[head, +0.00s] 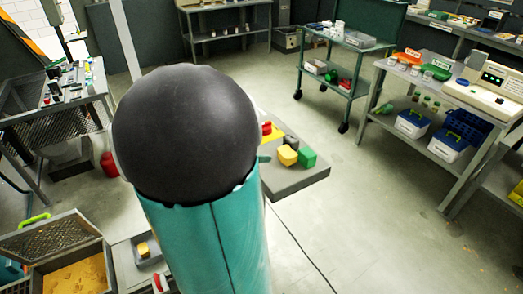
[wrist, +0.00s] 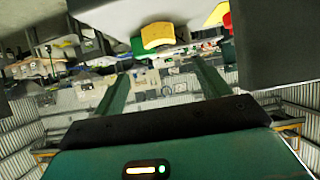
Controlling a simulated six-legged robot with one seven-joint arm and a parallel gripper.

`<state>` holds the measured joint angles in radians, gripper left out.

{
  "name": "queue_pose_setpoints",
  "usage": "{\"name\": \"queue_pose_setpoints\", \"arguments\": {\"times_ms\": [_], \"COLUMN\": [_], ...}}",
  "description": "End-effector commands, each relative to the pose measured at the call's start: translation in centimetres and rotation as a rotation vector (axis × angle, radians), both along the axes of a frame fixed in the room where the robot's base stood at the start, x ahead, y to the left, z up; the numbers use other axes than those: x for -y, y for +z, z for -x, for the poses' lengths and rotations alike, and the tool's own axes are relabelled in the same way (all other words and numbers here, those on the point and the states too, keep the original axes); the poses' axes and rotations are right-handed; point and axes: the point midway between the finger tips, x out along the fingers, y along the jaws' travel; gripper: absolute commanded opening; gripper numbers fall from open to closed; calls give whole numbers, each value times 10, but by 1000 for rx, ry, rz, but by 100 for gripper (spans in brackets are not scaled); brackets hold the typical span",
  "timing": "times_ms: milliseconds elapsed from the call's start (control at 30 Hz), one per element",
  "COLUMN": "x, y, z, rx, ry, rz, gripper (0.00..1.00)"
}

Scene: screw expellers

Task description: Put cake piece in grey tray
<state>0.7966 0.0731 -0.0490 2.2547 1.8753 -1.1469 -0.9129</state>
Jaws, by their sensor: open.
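A grey slab-like surface (head: 300,180) carries a yellow block (head: 287,155), a green block (head: 307,157), a dark grey lump (head: 291,142) and red and yellow pieces (head: 270,130). I cannot tell which piece is the cake piece. In the wrist view the yellow block (wrist: 157,37) and the green block (wrist: 138,47) show at the top, beyond my fingertips. My gripper (wrist: 160,68) is open, with nothing between its two green fingers. In the head view my arm hides most of it. A small grey tray (head: 146,250) with a yellowish piece sits low at the left.
A mesh-sided box (head: 75,272) of yellow-brown material stands at the lower left. A cluttered bench (head: 75,92) is at the left. A green wheeled cart (head: 343,66) and a bench with blue-and-white bins (head: 413,124) stand at the right. The floor (head: 380,230) between is clear.

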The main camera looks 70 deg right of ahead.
Motion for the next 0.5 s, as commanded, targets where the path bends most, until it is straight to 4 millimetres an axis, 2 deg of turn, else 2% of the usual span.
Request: {"name": "queue_pose_setpoints", "arguments": {"times_ms": [367, 467, 500], "x": [-2, 2, 2], "y": [4, 16, 24], "z": [-7, -35, -55], "rx": [9, 63, 101], "ry": [20, 142, 227], "rz": [9, 59, 89], "gripper": [75, 75, 75]}}
